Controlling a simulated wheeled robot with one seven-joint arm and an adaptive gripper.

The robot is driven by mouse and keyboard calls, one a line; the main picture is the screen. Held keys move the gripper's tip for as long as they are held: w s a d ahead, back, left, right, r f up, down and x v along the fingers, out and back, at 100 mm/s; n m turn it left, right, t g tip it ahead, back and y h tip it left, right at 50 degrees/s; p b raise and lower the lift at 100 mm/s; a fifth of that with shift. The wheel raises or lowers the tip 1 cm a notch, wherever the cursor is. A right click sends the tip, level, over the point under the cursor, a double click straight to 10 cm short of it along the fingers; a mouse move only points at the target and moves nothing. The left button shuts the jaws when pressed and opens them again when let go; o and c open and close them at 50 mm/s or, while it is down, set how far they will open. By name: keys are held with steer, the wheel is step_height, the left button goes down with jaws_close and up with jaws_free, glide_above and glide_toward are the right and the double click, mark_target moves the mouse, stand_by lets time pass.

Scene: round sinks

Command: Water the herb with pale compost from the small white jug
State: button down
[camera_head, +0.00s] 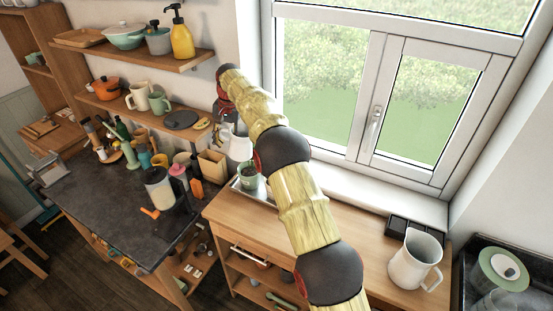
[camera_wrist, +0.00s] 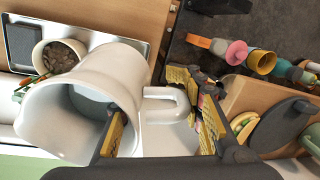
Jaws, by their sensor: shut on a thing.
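My gripper (camera_wrist: 162,128) is shut on a white jug (camera_wrist: 105,88), with one finger at the mouth and the other beyond the handle. The jug is tilted in the wrist view; its inside is partly visible, but I cannot make out water. In the head view the white jug (camera_head: 240,149) hangs above the tray, close to a potted herb (camera_head: 248,172). The wrist view shows a pot with greyish-brown compost (camera_wrist: 61,56) beside the jug; its leaves are mostly hidden. My arm hides part of the tray in the head view.
The metal tray (camera_wrist: 120,32) lies on the wooden counter (camera_head: 350,235). A larger-looking white jug (camera_head: 410,262) stands at the right, near a dark box (camera_head: 398,229) and the sink (camera_head: 462,262). The window (camera_head: 400,100) is behind my arm. Shelves and a crowded dark worktop (camera_head: 110,205) are left.

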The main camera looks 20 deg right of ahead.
mark_target(233, 137)
steer(key=shift+s+d+r+t+y, duration=0.35)
steer(key=shift+d+t+y, duration=0.2)
steer(key=shift+y, duration=0.25)
steer(key=shift+s+d+r+t+y, duration=0.15)
steer(key=shift+d+r+t+y, duration=0.1)
steer(key=shift+r+y, duration=0.25)
steer(key=shift+s+d+r+t+y, duration=0.1)
steer(key=shift+d+r+t+y, duration=0.15)
steer(key=shift+r, duration=0.3)
steer(key=shift+s+d+r+t+y, duration=0.1)
steer(key=shift+s+d+t+y, duration=0.3)
steer(key=shift+d+t+y, duration=0.35)
steer(key=shift+a+y, duration=0.15)
steer(key=shift+y, duration=0.15)
steer(key=shift+s+d+r+t+y, duration=0.25)
steer(key=shift+t+y, duration=0.25)
steer(key=shift+y, duration=0.4)
stand_by(1.5)
steer(key=shift+w, duration=0.1)
steer(key=shift+w+a+f+g+h, duration=0.15)
steer(key=shift+a+g+h, duration=0.15)
steer(key=shift+h, duration=0.25)
steer(key=shift+w+a+f+g+h, duration=0.1)
steer(key=shift+a+g+h, duration=0.1)
steer(key=shift+g+h, duration=0.3)
steer(key=shift+w+a+f+g+h, duration=0.25)
steer(key=shift+w+a+g+h, duration=0.25)
steer(key=shift+h, duration=0.35)
steer(key=shift+s, duration=0.15)
